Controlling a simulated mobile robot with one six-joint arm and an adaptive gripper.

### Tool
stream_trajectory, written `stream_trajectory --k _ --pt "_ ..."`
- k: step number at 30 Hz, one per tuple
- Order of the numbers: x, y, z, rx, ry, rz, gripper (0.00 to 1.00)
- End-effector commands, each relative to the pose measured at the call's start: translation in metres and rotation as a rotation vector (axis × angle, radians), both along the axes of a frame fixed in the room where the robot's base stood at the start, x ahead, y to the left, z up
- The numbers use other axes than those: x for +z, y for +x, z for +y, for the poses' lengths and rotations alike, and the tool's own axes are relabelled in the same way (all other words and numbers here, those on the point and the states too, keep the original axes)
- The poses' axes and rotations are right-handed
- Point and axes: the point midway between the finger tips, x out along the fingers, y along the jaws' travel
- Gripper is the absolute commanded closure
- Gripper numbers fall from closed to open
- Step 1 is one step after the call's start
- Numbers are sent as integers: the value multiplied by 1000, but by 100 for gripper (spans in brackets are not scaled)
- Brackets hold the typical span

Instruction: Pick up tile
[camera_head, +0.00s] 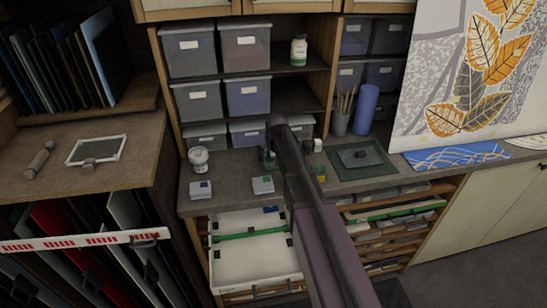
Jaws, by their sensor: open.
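My arm reaches up from the bottom centre, and its end bends down over the grey counter (228,198). My gripper (269,160) is small and dark there, open, with details hard to make out. I cannot tell for certain which thing is the tile. A small pale block with a green mark (262,185) lies on the counter just below my gripper, apart from it in the picture. A similar pale block with a blue mark (200,190) lies to its left. A blue patterned flat panel (456,157) lies on the counter at the right.
A white tub (198,158) stands left of my gripper. Small bottles stand just right of my arm. A dark green mat (360,172) lies farther right. Below the counter, a white drawer (256,274) is pulled out. Lidded grey boxes (246,48) fill the shelves behind.

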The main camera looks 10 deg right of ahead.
Motion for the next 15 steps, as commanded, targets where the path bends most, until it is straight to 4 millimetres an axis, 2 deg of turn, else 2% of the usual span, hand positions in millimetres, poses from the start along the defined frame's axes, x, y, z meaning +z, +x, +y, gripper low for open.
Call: stream_trajectory --k 7,12,14,15 --pt "0 0 0 0 0 0 29" --pt "0 0 1 1 0 0 79" --pt "0 0 1 1 0 0 97" --pt "0 0 1 1 0 0 100"
